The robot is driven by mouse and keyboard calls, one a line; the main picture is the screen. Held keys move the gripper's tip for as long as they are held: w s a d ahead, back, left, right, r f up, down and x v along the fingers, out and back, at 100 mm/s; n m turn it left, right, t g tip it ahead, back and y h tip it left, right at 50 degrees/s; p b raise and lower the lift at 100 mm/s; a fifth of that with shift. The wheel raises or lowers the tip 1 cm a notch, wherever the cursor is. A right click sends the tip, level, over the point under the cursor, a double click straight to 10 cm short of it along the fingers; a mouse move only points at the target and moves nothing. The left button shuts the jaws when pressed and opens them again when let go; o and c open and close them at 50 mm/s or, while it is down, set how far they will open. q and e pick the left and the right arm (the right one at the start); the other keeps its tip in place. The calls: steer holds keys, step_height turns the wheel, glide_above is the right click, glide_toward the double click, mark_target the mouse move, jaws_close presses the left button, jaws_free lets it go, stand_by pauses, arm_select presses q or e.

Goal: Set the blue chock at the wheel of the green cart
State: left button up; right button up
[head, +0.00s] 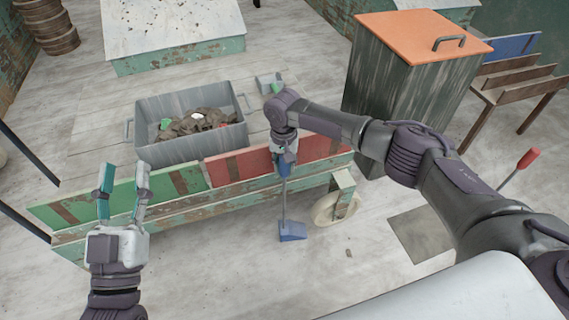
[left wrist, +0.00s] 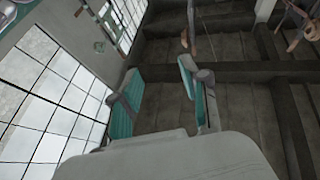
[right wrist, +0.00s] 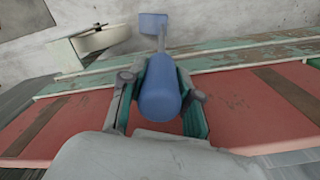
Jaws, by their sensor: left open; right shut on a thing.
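The blue chock (head: 292,231) is a small wedge on a long thin rod with a blue grip. My right gripper (head: 284,158) is shut on that grip, which also shows in the right wrist view (right wrist: 160,95). The wedge hangs low beside the pale wheel (head: 324,213) of the cart, left of it with a gap; I cannot tell whether it touches the floor. The cart's side (head: 210,207) is worn green wood with green and red boards on top. My left gripper (head: 123,197) is open and empty in front of the cart's left part.
A tall cabinet with an orange lid (head: 420,35) stands right of the cart. The floor around the wedge is clear.

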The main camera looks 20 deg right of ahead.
arm_select(q)
steer(key=shift+w+f+g+y, duration=0.3)
steer(key=shift+f+g+y, duration=0.15)
steer(key=shift+f, duration=0.3)
arm_select(e)
steer(key=shift+f, duration=0.1)
arm_select(q)
steer(key=shift+a, duration=0.1)
steer(key=shift+f+g, duration=0.35)
steer(key=shift+f, duration=0.1)
arm_select(e)
steer(key=shift+f, duration=0.15)
arm_select(q)
steer(key=shift+f+p, duration=0.1)
steer(key=shift+p, duration=0.2)
arm_select(e)
steer(key=shift+s+f, duration=0.1)
steer(key=o, duration=1.2)
steer(key=shift+d, duration=0.1)
steer(key=shift+c, duration=0.2)
arm_select(q)
steer(key=shift+w, duration=0.1)
